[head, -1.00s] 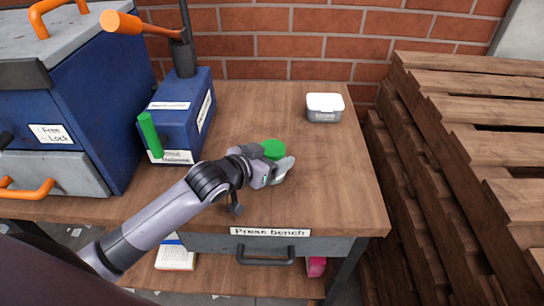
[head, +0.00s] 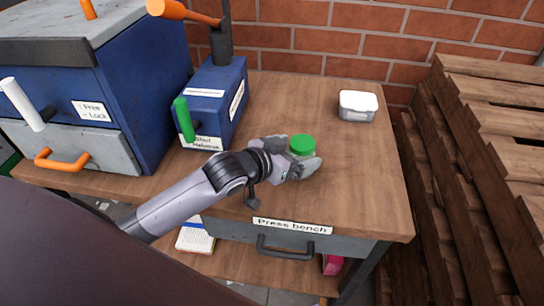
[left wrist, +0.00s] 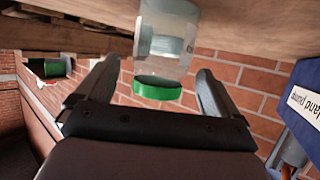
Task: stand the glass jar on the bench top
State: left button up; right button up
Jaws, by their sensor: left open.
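The glass jar (head: 302,145) is clear with a green lid and stands upright on the wooden bench top (head: 330,190), left of the white-lidded box. The left wrist view, which is upside down, shows its clear body and green lid (left wrist: 158,88). My left gripper (head: 296,156) is open, with one finger on either side of the jar. In the left wrist view the open fingers (left wrist: 155,75) show gaps beside the lid. The jar's lower part is partly hidden by a finger in the head view. My right gripper is not in view.
A small white-lidded container (head: 357,105) sits at the back right of the bench. A blue press (head: 215,105) with a green lever stands at the back left, next to a large blue cabinet (head: 135,75). Stacked pallets (head: 490,160) are on the right. The bench's right half is mostly clear.

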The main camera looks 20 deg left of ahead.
pick_arm(q)
jog(key=v, duration=0.9)
jog(key=shift+s+p, duration=0.3)
jog(key=shift+p, duration=0.05)
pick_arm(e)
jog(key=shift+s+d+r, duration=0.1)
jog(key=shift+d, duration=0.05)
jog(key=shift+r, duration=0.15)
